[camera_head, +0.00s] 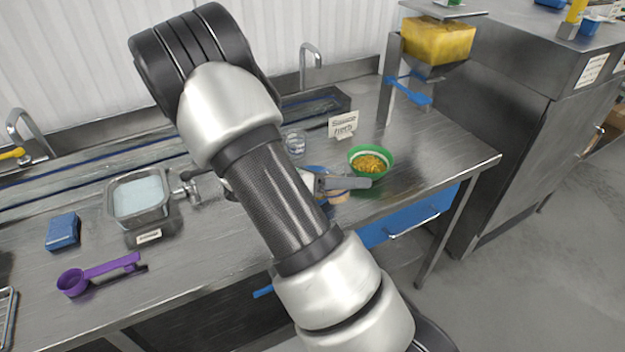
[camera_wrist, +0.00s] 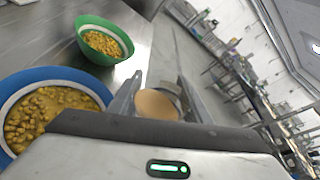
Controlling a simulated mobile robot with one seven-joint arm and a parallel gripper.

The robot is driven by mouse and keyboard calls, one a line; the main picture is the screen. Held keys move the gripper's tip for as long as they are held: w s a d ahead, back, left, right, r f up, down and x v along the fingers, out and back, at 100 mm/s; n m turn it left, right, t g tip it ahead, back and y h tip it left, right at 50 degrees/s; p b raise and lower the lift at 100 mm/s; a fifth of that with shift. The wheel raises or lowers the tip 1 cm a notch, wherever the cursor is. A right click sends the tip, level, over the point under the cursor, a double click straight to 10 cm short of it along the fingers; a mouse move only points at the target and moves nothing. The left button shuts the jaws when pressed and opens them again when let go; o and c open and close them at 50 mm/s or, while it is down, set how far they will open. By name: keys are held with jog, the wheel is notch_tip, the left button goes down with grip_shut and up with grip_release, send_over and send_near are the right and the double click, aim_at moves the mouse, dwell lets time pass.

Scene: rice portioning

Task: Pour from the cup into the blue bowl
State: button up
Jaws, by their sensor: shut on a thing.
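My gripper (camera_head: 342,183) is shut on a small cup (camera_wrist: 157,104), which shows as a tan round face with a greyish rim between the two fingers in the wrist view. A tan part of the cup (camera_head: 338,197) shows just below the fingers in the head view. The blue bowl (camera_wrist: 62,73) is left of the gripper in the wrist view and holds yellow, lumpy food. In the head view the blue bowl (camera_head: 316,169) is mostly hidden behind my arm and gripper. I cannot tell how much is in the cup.
A green bowl (camera_head: 387,157) with similar yellow food stands right of the gripper, near the counter's right end. A small sign (camera_head: 343,124) and a clear container (camera_head: 295,141) stand behind. A metal tub (camera_head: 112,206), blue sponge (camera_head: 62,231) and purple scoop (camera_head: 98,273) lie left.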

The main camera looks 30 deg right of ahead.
jog(key=shift+w+r+n, duration=0.2)
jog(key=shift+w+n, duration=0.1)
jog(key=shift+w, duration=0.05)
jog(key=shift+w+r+n+g+h, duration=0.15)
jog(key=shift+r+n+g+h, duration=0.25)
jog(key=shift+n+g, duration=0.15)
dwell(0.7)
jog(key=shift+w+a+r+n+g+h, duration=0.15)
jog(key=shift+r+n+h, duration=0.2)
jog(key=shift+n, duration=0.4)
jog(key=shift+d+r+n+g+h, duration=0.2)
jog(key=shift+r+n, duration=0.25)
jog(key=shift+n, duration=0.3)
jog(key=shift+w+a+r+n+g+h, duration=0.15)
jog(key=shift+r+n+h, duration=0.25)
jog(key=shift+n, duration=0.35)
dwell(1.6)
jog(key=shift+w+a+r+n+h+p, duration=0.1)
jog(key=shift+w+r+n+h+p, duration=0.1)
jog(key=shift+w+n+p, duration=0.35)
jog(key=shift+w+a+r+n+h+p, duration=0.1)
jog(key=shift+w+r+n+p, duration=0.2)
jog(key=shift+p, duration=0.45)
jog(key=shift+w+r+n+h+p, duration=0.2)
jog(key=shift+n+h+p, duration=0.15)
jog(key=shift+n+p, duration=0.5)
dwell(0.4)
